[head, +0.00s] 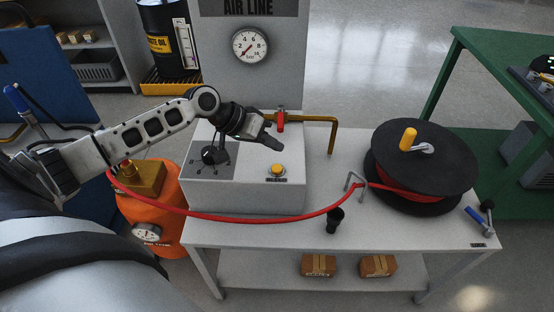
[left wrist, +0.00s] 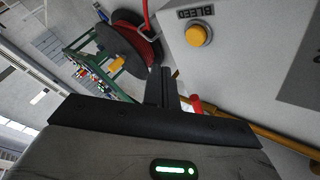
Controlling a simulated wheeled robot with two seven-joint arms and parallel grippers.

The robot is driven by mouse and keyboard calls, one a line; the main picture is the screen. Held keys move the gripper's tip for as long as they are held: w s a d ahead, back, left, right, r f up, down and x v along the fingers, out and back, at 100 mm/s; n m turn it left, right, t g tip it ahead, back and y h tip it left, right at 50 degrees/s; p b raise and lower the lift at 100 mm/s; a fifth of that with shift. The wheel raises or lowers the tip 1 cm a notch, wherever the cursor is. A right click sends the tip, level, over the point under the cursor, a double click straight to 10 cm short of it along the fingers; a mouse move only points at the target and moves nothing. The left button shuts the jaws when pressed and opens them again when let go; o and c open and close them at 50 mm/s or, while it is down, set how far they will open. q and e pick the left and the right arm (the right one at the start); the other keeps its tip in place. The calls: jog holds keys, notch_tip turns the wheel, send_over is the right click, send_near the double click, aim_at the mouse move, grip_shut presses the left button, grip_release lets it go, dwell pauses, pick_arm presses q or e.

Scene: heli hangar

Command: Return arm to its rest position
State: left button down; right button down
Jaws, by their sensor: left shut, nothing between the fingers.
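My left arm comes in from the left in the head view, and its gripper (head: 268,138) hangs over the white box (head: 245,198) on the bench. The gripper is shut with nothing between its fingers. It is beside the red valve handle (head: 281,121) and above the yellow button (head: 277,169); contact cannot be told. In the left wrist view the shut fingers (left wrist: 161,88) point toward the box side, with the yellow BLEED button (left wrist: 198,35) above right and the red handle (left wrist: 196,104) just right of the fingers. My right gripper is not in view.
A red hose (head: 250,219) sags along the bench front from the orange tank (head: 150,210) to the black reel (head: 425,160). A brass pipe (head: 333,135) stands behind. The gauge panel (head: 250,80) rises behind.

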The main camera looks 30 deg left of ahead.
pick_arm(q)
jog(key=shift+d, duration=0.1)
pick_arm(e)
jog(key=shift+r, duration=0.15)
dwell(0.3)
